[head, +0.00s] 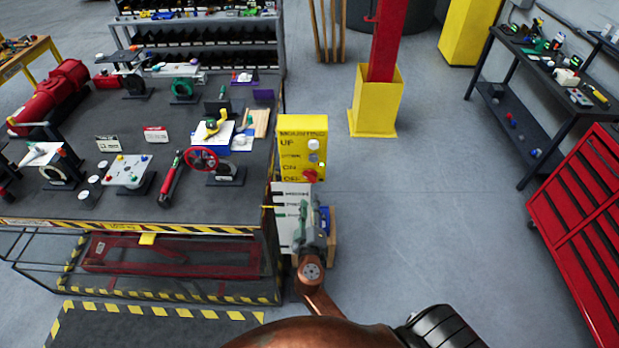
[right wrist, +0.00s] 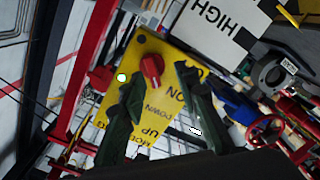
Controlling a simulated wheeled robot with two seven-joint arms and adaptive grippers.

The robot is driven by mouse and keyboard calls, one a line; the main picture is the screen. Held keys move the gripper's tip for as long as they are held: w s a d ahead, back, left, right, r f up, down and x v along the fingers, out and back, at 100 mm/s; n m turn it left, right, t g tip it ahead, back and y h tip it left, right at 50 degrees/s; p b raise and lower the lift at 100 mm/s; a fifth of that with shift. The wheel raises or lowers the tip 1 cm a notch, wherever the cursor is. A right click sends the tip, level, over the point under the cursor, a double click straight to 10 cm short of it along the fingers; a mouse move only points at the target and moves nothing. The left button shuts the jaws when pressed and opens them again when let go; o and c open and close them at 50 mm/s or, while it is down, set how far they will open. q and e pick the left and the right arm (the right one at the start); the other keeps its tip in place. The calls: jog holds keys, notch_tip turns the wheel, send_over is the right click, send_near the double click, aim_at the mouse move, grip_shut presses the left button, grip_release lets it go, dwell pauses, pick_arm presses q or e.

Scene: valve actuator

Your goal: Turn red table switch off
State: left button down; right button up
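The red switch (head: 309,175) is a knob at the bottom of the yellow panel (head: 288,150), which stands at the right end of the workbench. In the right wrist view the red knob (right wrist: 152,70) shows on the yellow plate (right wrist: 178,62), with lettering partly hidden by my fingers. My right gripper (head: 305,207) is just below the panel in the head view. In the right wrist view its two dark fingers (right wrist: 156,84) are apart with nothing between them, and the knob appears beyond the gap. Whether they touch it I cannot tell. My left gripper is not in view.
The workbench (head: 60,210) carries several valves, including a red handwheel (head: 202,159) near the panel. A yellow-based red post (head: 375,105) stands behind to the right. A red tool cabinet (head: 575,225) is far right. Open floor lies between.

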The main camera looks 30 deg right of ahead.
aim_at(310, 181)
jog(key=shift+h, duration=0.3)
jog(key=w+d+p, duration=0.1)
jog(key=w, duration=0.1)
jog(key=w+d+r+p, duration=0.1)
jog(key=w, duration=0.1)
jog(key=w+d+r, duration=0.1)
jog(key=w, duration=0.1)
jog(key=shift+d+p, duration=0.35)
jog(key=shift+p, duration=0.05)
jog(key=shift+w+d, duration=0.25)
jog(key=shift+w, duration=0.05)
jog(key=shift+f, duration=0.1)
grip_shut()
jog(key=shift+a, duration=0.1)
